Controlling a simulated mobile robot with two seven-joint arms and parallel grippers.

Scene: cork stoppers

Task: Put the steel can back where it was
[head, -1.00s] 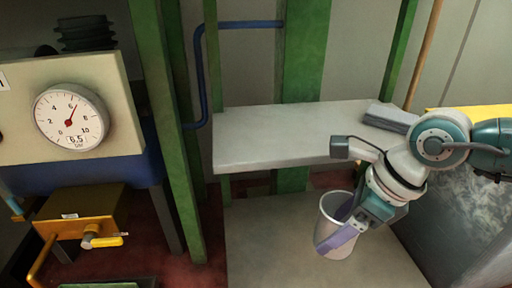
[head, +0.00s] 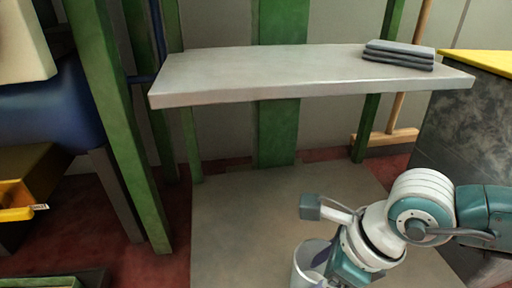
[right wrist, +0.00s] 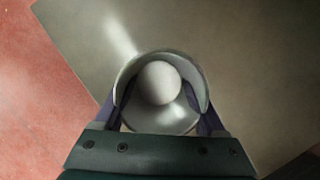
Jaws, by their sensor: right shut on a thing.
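The steel can (head: 304,264) is a light grey, open-topped cup at the bottom of the head view, partly cut off by the picture edge. My right gripper (head: 319,268) is shut on it. In the right wrist view the can (right wrist: 180,118) sits between the two purple fingers of the gripper (right wrist: 160,112), and I look into its mouth. A pale round shape shows inside; I cannot tell whether it is the bottom or a separate thing. The can is over the grey lower board (head: 225,215); the gap beneath it is hidden. My left gripper is not in view.
A pale upper shelf (head: 250,75) between green posts (head: 115,120) holds folded grey cloths (head: 398,55) at its right end. A dark cabinet with a yellow top (head: 490,62) stands at the right. The lower board is bare where it shows, with red floor (right wrist: 40,100) beside it.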

